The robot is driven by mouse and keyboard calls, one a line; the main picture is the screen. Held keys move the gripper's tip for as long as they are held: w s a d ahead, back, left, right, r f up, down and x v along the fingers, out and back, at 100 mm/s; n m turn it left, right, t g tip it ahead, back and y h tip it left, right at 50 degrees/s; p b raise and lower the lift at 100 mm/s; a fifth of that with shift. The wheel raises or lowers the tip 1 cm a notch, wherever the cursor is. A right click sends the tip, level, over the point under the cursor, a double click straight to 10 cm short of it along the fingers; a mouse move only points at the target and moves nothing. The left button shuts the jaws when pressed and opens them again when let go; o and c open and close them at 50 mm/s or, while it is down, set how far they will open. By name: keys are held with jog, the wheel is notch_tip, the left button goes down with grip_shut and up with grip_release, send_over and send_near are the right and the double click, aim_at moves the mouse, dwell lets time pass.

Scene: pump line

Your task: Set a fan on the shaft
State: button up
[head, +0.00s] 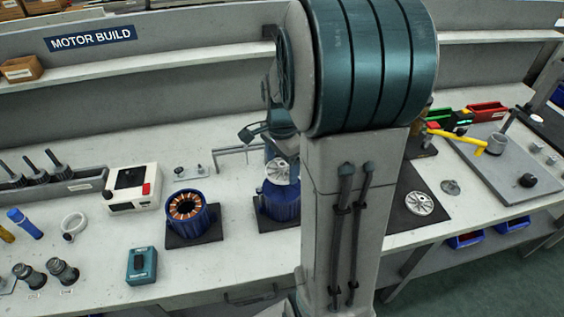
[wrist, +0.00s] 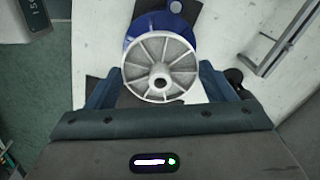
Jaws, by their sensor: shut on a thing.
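A pale grey spoked fan (wrist: 160,68) with a hub hole sits between the fingers of my gripper (wrist: 157,78), which is shut on it. In the head view the fan (head: 279,172) is face-on above a blue finned motor (head: 281,206) standing on a dark pad. In the wrist view the blue motor (wrist: 135,32) shows behind the fan, mostly hidden by it. I cannot tell whether fan and motor touch, and I cannot clearly make out the shaft. My arm hides part of the bench in the head view.
An open blue stator with copper windings (head: 185,206) stands left of the motor. A second spoked fan (head: 420,203) lies on a dark mat to the right. A metal rail frame (head: 240,151) stands behind the motor. A white box (head: 133,188) and teal box (head: 141,265) stand left.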

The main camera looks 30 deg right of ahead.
aim_at(282, 171)
jog(key=shift+f+b, duration=0.3)
jog(key=shift+f, duration=0.25)
jog(key=o, duration=0.8)
jog(key=shift+r, duration=0.15)
notch_tip(282, 171, up, 8)
jog(key=p, duration=0.6)
